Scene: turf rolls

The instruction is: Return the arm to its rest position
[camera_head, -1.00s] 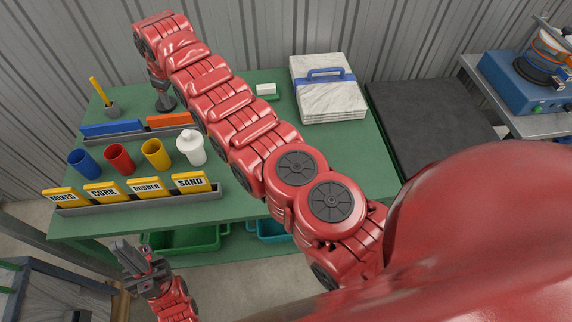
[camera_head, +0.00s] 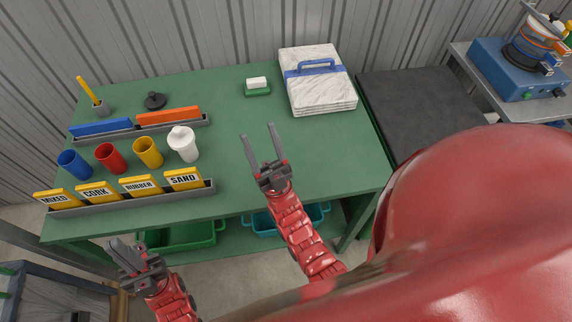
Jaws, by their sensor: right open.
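My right gripper (camera_head: 259,132) is open and empty, with its two fingers spread above the green table (camera_head: 225,125) near its front middle. Its red arm reaches up from the bottom of the view. My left gripper (camera_head: 129,248) is in front of the table's front left edge, below the card holder. I cannot tell whether its fingers are open or shut. Neither gripper touches any object that I can see.
Labelled cards (camera_head: 140,187) stand in a grey holder. Blue (camera_head: 75,164), red (camera_head: 110,158) and yellow (camera_head: 148,152) cups and a white lidded jar (camera_head: 183,145) stand behind. A black knob-like piece (camera_head: 155,100) and marble slabs (camera_head: 322,95) are farther back. The table's middle is clear.

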